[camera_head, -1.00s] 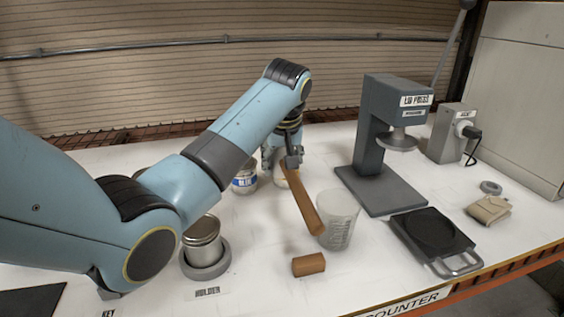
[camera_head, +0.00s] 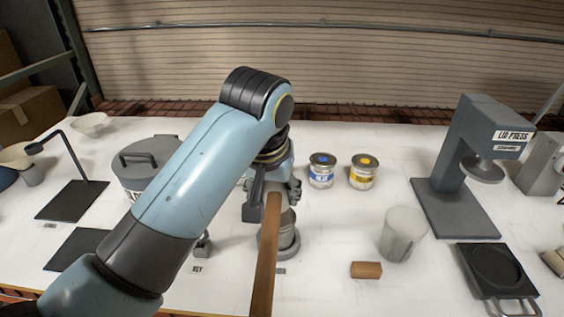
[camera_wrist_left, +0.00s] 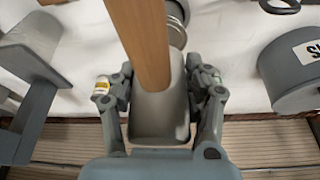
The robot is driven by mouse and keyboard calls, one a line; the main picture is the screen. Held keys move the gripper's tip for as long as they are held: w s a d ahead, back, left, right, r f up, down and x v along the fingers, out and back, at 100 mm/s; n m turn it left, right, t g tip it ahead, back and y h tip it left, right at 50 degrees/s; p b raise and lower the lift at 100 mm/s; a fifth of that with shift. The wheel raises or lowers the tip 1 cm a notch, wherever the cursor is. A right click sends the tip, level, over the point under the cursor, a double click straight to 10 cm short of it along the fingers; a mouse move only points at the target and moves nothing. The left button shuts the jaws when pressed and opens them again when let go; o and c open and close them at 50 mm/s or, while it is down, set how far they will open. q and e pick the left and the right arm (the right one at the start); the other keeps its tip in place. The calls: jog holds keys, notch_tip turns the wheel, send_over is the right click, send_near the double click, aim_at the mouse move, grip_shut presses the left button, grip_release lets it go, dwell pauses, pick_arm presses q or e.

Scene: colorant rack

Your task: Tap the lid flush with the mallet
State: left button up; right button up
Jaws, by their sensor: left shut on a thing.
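My left gripper (camera_head: 271,190) is shut on the mallet (camera_head: 267,250), a long brown wooden piece slanting down towards the camera. The left wrist view shows the mallet (camera_wrist_left: 143,40) rising between the fingers (camera_wrist_left: 160,85). A metal tin (camera_head: 287,231) stands upright in the grey ring holder (camera_head: 292,250), just right of and behind the mallet. The mallet and gripper hide part of the tin and its lid, so I cannot tell whether the lid is flush. Part of the tin (camera_wrist_left: 178,28) shows beside the mallet in the wrist view. My right gripper is out of view.
Blue-labelled (camera_head: 322,171) and yellow-labelled (camera_head: 363,172) jars stand behind right. A grey lidded pot (camera_head: 150,165) stands left.

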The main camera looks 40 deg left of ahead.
pick_arm(q)
jog(key=shift+f, duration=0.1)
jog(key=shift+f+b, duration=0.5)
jog(key=shift+f, duration=1.75)
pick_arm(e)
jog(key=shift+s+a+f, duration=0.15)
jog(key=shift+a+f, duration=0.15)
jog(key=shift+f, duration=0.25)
